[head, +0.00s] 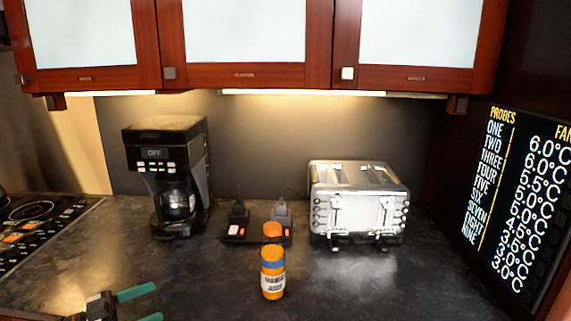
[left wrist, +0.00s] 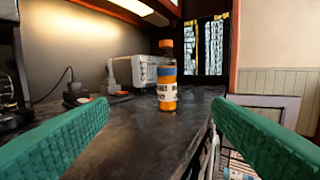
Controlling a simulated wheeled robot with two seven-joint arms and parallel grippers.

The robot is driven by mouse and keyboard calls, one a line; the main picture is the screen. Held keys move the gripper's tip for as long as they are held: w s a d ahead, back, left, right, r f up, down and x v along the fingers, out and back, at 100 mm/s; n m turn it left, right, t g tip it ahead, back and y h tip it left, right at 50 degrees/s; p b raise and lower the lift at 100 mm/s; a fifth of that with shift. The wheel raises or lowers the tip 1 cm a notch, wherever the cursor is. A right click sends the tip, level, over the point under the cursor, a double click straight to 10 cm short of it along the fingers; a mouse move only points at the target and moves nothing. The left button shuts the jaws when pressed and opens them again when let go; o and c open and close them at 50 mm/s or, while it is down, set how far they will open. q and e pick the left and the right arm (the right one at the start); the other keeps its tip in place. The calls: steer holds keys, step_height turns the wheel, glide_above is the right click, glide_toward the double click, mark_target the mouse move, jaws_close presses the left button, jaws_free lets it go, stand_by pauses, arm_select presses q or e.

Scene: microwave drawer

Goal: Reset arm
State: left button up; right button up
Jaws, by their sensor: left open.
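My left gripper (head: 146,303) shows at the bottom left of the head view, low over the dark counter. Its two green fingers are spread apart with nothing between them. In the left wrist view the fingers (left wrist: 160,132) frame both sides, wide open. An orange bottle with a blue band and white label (head: 272,272) stands upright on the counter, to the right of the gripper and apart from it. It also shows ahead between the fingers in the left wrist view (left wrist: 167,85). My right gripper is in neither view.
A black coffee maker (head: 168,170) stands at the back left. A silver toaster (head: 358,203) stands at the back right. A power strip with plugs (head: 257,233) lies behind the bottle. A stove (head: 35,225) is at the left. Cabinets (head: 245,75) hang above. The front counter (head: 380,290) is clear.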

arm_select(q)
steer(key=s+d+f+n+t+y, duration=0.2)
steer(key=s+d+f+n+y, duration=0.1)
steer(key=s+f+n+y, duration=1.25)
steer(key=s+d+f+m+g, duration=0.1)
steer(key=s+d+m+g, duration=0.25)
steer(key=s, duration=0.25)
steer(key=s+d+f+m+g, duration=0.2)
steer(key=s+g, duration=0.3)
steer(key=s, duration=0.2)
step_height(320, 180, down, 25)
steer(key=g, duration=0.1)
steer(key=s+f, duration=0.7)
steer(key=f, duration=0.3)
steer(key=shift+a+f+g, duration=0.25)
steer(key=shift+g, duration=0.2)
steer(key=shift+g+y, duration=0.25)
steer(key=shift+g, duration=0.05)
steer(key=s+f, duration=0.2)
steer(key=s, duration=0.1)
steer(key=s+a+f, duration=0.1)
steer(key=s+f, duration=0.1)
steer(key=s, duration=0.1)
steer(key=s+a+f, duration=0.1)
steer(key=s+f, duration=0.1)
steer(key=s, duration=0.2)
steer(key=shift+s+f, duration=0.1)
steer(key=shift+f, duration=0.1)
steer(key=shift+c, duration=0.3)
